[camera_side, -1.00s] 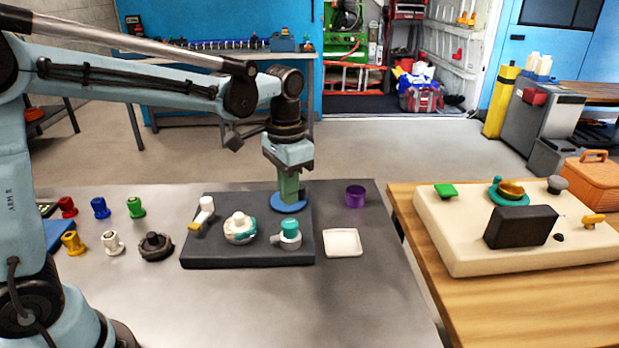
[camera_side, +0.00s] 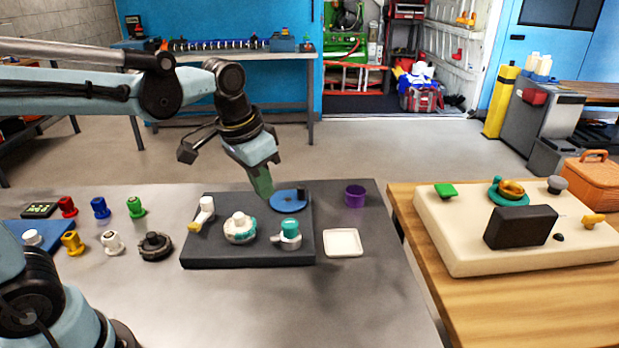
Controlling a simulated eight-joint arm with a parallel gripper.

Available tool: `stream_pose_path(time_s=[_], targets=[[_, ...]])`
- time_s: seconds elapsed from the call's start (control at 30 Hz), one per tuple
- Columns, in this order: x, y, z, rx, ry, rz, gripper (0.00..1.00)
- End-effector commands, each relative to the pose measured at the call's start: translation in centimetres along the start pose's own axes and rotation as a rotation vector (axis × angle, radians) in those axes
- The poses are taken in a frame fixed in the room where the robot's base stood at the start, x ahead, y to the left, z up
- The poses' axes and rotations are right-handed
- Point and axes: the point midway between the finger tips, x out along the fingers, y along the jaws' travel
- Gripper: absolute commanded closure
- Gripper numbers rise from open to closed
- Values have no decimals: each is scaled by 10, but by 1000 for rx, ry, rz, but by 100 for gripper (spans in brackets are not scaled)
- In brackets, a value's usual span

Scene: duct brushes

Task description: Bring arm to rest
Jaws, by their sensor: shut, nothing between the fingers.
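My gripper (camera_side: 265,190) is in the side view above the dark board, tilted with its green fingers pointing down and to the right. The fingers are shut with nothing between them. Their tips are close to the left of the blue disc (camera_side: 287,203) at the back of the board; whether they touch it I cannot tell. My arm reaches in from the left, raised over the grey table.
The dark board (camera_side: 215,258) holds a white-and-yellow part (camera_side: 203,213), a white-and-teal round part (camera_side: 240,229) and a teal-capped part (camera_side: 287,236). A white tray (camera_side: 343,243) and purple cup (camera_side: 355,196) stand to its right. Several coloured fittings stand left.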

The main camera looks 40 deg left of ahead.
Motion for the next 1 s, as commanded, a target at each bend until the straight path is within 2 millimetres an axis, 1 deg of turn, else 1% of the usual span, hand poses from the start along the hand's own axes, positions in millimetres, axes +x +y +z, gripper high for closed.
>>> stream_pose_path(time_s=[0.03,0.2,0.4,0.6,1.0], targets=[[-2,-1,10,-16,39,-6,100],[-2,-4,36,-73,174,-22,100],[4,-5,59,-125,303,-35,100],[9,-6,68,-148,363,-40,100],[9,-6,69,-150,368,-40,100]])
